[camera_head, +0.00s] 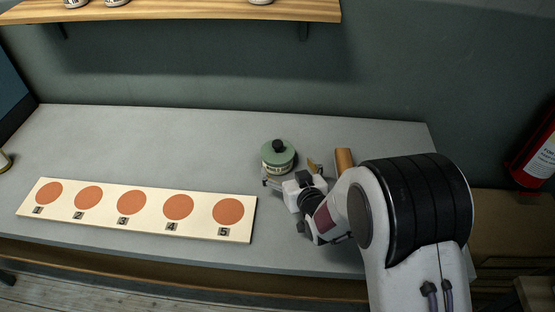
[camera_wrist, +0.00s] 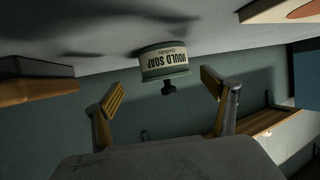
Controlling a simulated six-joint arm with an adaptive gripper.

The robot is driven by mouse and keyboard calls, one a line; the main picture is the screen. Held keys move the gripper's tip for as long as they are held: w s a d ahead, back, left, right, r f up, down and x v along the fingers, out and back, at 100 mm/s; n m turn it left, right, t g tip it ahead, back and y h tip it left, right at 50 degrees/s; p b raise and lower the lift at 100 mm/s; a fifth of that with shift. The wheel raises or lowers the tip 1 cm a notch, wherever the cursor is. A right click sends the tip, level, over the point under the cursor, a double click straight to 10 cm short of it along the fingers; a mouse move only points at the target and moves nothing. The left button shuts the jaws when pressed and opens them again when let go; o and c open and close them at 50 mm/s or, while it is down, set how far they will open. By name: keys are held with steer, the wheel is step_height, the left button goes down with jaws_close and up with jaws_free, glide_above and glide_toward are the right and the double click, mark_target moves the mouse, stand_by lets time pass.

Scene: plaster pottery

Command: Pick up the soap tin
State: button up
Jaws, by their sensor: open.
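The soap tin (camera_head: 278,157) is a round tin with a green lid, a black knob on top and a cream label. It stands upright on the grey bench. In the wrist view, which is upside down, the soap tin (camera_wrist: 165,62) shows the label words "MOULD SOAP" and lies beyond and between my fingertips. My gripper (camera_head: 284,181) is close to the tin on its near side in the head view. In the wrist view my gripper (camera_wrist: 160,92) has its two yellow-padded fingers spread wide with nothing held. I cannot tell whether a finger touches the tin.
A cream board (camera_head: 106,222) with several numbered orange discs lies left of my gripper on the grey bench (camera_head: 190,135). A brown block (camera_head: 344,160) lies right of the tin. A wooden shelf (camera_head: 200,11) hangs above. The bench behind and left of the tin is clear.

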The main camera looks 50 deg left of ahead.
mark_target(279, 157)
steer(key=shift+x, duration=0.8)
steer(key=shift+a, duration=0.2)
steer(key=shift+w+a+f, duration=0.1)
steer(key=shift+a+f, duration=0.2)
steer(key=shift+a, duration=0.3)
steer(key=shift+w+a+f, duration=0.1)
steer(key=shift+a+f, duration=0.2)
steer(key=shift+a, duration=0.3)
steer(key=shift+x, duration=1.15)
steer(key=c, duration=1.8)
steer(key=shift+r, duration=0.15)
steer(key=c, duration=0.4)
steer(key=shift+o, duration=0.2)
steer(key=shift+r, duration=0.1)
